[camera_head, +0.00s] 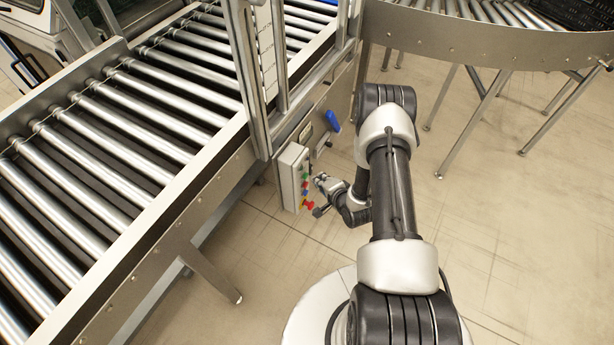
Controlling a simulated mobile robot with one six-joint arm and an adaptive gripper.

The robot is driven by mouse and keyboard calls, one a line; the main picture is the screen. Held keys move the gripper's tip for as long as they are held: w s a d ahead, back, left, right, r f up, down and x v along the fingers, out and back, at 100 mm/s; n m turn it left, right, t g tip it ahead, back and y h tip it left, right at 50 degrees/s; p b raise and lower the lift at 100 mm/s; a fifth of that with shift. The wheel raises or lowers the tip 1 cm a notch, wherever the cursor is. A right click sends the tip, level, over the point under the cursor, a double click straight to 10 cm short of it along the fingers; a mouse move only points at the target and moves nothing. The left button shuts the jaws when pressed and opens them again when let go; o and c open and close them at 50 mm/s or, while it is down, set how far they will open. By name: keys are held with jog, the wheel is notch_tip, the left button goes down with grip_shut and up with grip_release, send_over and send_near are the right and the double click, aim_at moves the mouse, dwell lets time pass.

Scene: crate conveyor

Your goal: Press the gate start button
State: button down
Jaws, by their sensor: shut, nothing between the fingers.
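A grey control box (292,178) is mounted on the side of the conveyor frame, below the gate post. Its right face carries several small coloured buttons (305,185), with green, blue and red among them, and a red and yellow knob (307,204) at the bottom. The buttons are too small to tell which one is the gate start button. My gripper (319,184) is shut and empty, close to the right of the button face. I cannot tell whether it touches a button.
The roller conveyor (130,120) runs along the left, with the metal gate frame (246,70) rising from it. A blue handle (332,121) sticks out above the box. A curved conveyor (470,38) stands at the upper right. The floor (530,210) at right is clear.

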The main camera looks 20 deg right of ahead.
jog(key=shift+w+a, duration=0.25)
jog(key=shift+w, duration=0.1)
